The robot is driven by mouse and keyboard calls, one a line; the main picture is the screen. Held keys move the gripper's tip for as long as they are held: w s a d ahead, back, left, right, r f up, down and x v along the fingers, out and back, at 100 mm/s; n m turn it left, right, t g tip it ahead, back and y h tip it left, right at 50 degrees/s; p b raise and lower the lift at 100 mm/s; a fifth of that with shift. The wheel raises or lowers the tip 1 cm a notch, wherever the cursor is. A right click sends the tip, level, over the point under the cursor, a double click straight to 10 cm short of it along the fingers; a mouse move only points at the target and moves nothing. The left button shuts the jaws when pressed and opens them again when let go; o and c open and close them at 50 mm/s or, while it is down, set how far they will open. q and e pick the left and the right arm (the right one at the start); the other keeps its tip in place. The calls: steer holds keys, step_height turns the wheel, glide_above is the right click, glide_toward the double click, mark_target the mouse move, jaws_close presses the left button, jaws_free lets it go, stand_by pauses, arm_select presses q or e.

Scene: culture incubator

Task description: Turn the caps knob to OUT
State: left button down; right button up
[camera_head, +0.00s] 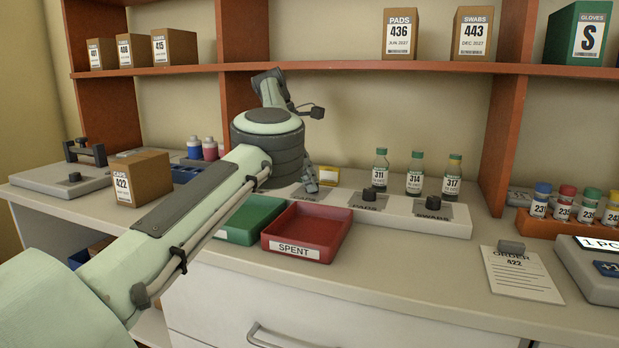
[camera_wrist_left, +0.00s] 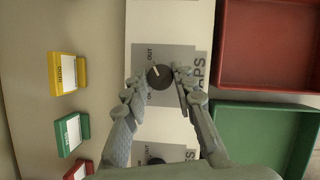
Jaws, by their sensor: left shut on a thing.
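The caps knob (camera_wrist_left: 160,77) is a dark round knob on a grey plate on the white panel, in the left wrist view. Its white pointer mark slants up and left, on the side of the OUT lettering; ON lettering is lower down. The CAPS lettering is partly hidden by a finger. My left gripper (camera_wrist_left: 160,83) is shut on the knob, one finger at each side. In the head view my left gripper (camera_head: 311,184) reaches down at the panel behind the red tray, and the knob is hidden there. My right gripper is not in view.
The pads knob (camera_head: 369,193) and swabs knob (camera_head: 433,202) stand to the right on the panel, with several vials behind. The red SPENT tray (camera_head: 306,232) and green tray (camera_head: 250,220) lie in front. A yellow card holder (camera_wrist_left: 67,73) is close behind the panel.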

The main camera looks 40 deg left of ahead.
arm_select(q)
steer(key=c, duration=1.2)
jaws_free()
steer(key=v, duration=0.7)
steer(key=shift+r, duration=0.25)
steer(key=shift+a, duration=0.15)
